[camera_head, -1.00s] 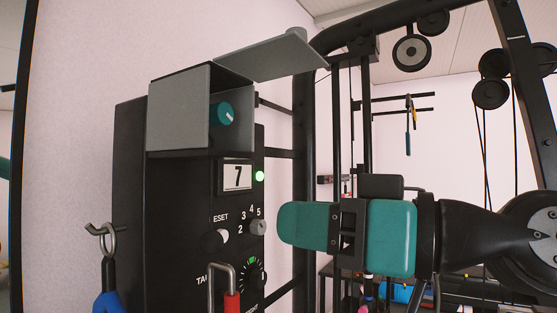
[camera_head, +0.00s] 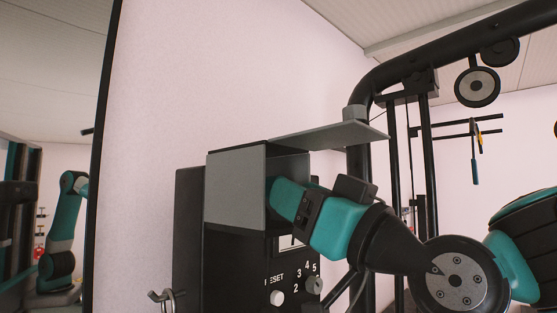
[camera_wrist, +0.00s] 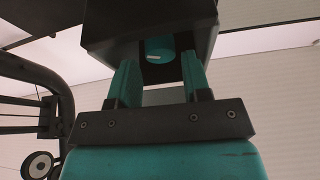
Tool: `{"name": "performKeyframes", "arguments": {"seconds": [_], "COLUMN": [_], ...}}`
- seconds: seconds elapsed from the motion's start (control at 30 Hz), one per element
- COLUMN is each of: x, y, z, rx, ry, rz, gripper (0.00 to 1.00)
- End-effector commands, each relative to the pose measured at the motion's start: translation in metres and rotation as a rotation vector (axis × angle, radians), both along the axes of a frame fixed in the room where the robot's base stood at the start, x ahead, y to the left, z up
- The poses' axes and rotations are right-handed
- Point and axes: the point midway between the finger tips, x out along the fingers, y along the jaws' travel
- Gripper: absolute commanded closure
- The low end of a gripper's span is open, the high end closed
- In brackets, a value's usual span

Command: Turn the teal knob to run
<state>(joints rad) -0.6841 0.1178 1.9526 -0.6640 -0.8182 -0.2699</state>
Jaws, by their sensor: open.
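The teal knob (camera_wrist: 160,47) shows in the wrist view inside a dark housing, with a short white mark low on its face. In the head view it is hidden behind my gripper and the grey box wall. The box (camera_head: 236,190) has its grey lid (camera_head: 330,134) raised. My gripper (camera_wrist: 160,60) is open, its two teal fingers on either side of the knob's line, with the knob between and beyond the tips. I cannot tell whether they touch it. In the head view my gripper (camera_head: 284,194) reaches into the box's open right side.
The black panel (camera_head: 188,240) below carries a RESET knob (camera_head: 277,298) and a numbered selector (camera_head: 314,285). A hook (camera_head: 162,296) sticks out at lower left. A black frame with pulleys (camera_head: 478,87) stands at right. A mirror is at far left.

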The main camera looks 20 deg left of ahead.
Motion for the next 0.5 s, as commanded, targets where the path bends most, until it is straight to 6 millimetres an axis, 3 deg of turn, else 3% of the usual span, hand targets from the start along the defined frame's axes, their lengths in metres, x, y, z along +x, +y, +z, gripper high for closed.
{"name": "performKeyframes", "arguments": {"seconds": [0.2, 0.5], "x": [0.011, 0.014], "y": [0.026, 0.033], "z": [0.014, 0.014], "rx": [-0.001, 0.000], "ry": [0.001, 0.000], "rz": [0.001, 0.000], "gripper": [0.56, 0.56]}}
